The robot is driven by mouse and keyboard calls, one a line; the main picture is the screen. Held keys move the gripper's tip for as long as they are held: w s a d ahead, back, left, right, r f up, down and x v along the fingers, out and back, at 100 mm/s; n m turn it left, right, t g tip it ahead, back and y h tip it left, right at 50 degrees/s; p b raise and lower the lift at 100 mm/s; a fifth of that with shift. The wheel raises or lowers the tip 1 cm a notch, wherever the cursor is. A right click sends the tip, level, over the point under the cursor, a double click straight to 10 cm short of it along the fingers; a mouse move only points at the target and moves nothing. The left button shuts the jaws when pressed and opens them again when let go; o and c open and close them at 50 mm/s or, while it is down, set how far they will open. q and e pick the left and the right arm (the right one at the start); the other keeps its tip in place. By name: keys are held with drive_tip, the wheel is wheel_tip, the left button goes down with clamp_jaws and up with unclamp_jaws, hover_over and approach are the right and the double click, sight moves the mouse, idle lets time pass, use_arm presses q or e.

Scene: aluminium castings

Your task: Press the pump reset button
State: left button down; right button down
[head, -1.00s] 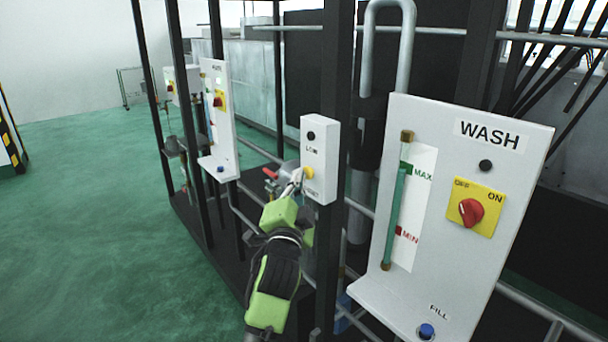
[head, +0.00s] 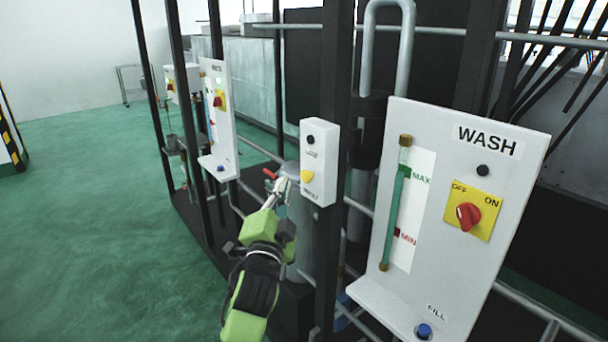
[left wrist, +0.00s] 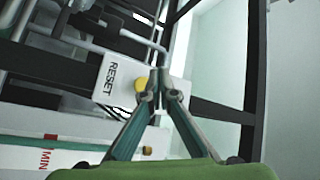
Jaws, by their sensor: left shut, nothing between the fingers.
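The pump reset button is a yellow button (head: 307,176) low on a narrow white box (head: 319,162) fixed to a dark post. A black knob or lamp sits above it on the same box. In the left wrist view the yellow button (left wrist: 142,86) shows beside the word RESET, partly behind the fingertips. My left gripper (head: 280,184) is shut and empty. In the head view its tips are a little left of the box, with a visible gap to the button. In the left wrist view the closed fingertips (left wrist: 158,78) overlap the button's right edge. My right gripper is not in view.
A large white WASH panel (head: 425,262) with a red switch (head: 469,215) and a blue FILL button (head: 425,331) stands at right. Another white panel (head: 217,130) stands further back left. Grey pipes and dark posts surround the box. Green floor at left is open.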

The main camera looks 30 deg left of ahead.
use_arm(q)
drive_tip(key=shift+s+a, duration=0.25)
drive_tip(key=shift+s, duration=0.3)
drive_tip(key=shift+s+a, duration=0.2)
drive_tip(key=shift+s, duration=0.3)
